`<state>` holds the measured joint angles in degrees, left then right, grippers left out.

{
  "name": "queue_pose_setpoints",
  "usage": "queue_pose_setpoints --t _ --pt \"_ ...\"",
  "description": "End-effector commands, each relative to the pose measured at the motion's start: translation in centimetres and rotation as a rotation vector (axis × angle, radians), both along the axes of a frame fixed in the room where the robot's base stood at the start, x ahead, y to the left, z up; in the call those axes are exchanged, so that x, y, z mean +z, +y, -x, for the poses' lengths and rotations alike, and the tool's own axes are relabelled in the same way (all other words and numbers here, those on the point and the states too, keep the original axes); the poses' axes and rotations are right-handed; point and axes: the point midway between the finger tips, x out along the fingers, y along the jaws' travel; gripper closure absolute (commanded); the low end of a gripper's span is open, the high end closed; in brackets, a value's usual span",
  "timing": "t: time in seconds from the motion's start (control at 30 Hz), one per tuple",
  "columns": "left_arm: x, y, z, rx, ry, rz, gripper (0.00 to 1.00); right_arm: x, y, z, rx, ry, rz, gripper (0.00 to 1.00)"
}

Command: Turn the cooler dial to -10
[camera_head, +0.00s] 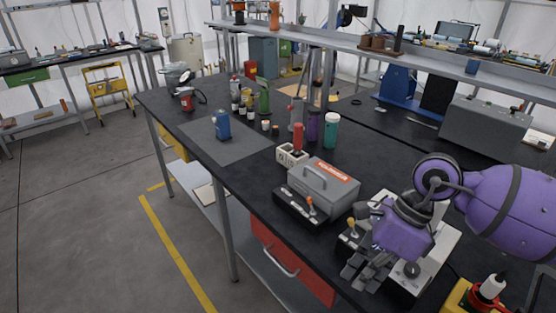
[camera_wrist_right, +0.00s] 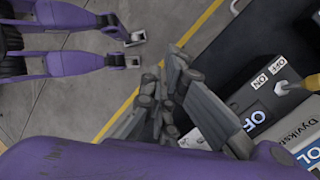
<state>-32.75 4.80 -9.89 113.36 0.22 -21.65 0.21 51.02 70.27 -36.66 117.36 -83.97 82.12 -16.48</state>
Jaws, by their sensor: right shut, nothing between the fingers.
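A light-grey unit with a black round dial (camera_head: 411,270) sits at the near right of the dark bench in the head view. I take this unit to be the cooler (camera_head: 436,250); the dial's setting is too small to read. My right gripper (camera_head: 362,272) is shut and empty, just left of the dial at the unit's front side. The dial is not clear there; the fingers and wrist hide part of the unit.
A lever switch (camera_head: 352,226) with OFF and ON labels (camera_wrist_right: 268,74) is close to my right gripper. A grey lidded box (camera_head: 323,188) stands just behind. A yellow-and-red unit (camera_head: 485,293) is at the right. The bench's front edge is near the fingers, with open floor beyond.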

Motion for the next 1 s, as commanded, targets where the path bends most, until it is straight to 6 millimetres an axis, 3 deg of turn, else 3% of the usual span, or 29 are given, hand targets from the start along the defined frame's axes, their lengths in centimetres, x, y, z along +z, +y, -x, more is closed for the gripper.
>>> queue_pose_setpoints --t 0.03,0.1,0.3,0.57,1.0 --pt "0.2 -0.1 0.0 0.000 -0.001 0.001 0.60 1.5 -2.4 -1.2 0.018 -0.052 0.090 1.00" --pt "0.2 -0.1 0.2 0.001 0.004 0.002 0.60 2.9 -5.1 -2.4 0.032 -0.099 0.193 1.00" --pt "-0.4 0.1 1.4 0.005 0.027 0.000 0.60 5.7 -9.4 -4.0 0.042 -0.164 0.353 1.00" --pt "-1.0 0.3 1.9 0.005 0.038 -0.003 0.60 4.9 -10.1 -4.2 0.043 -0.170 0.380 1.00" --pt "-2.5 1.2 1.7 0.015 0.027 -0.018 0.60 -0.5 -10.1 -4.1 0.043 -0.166 0.378 1.00"
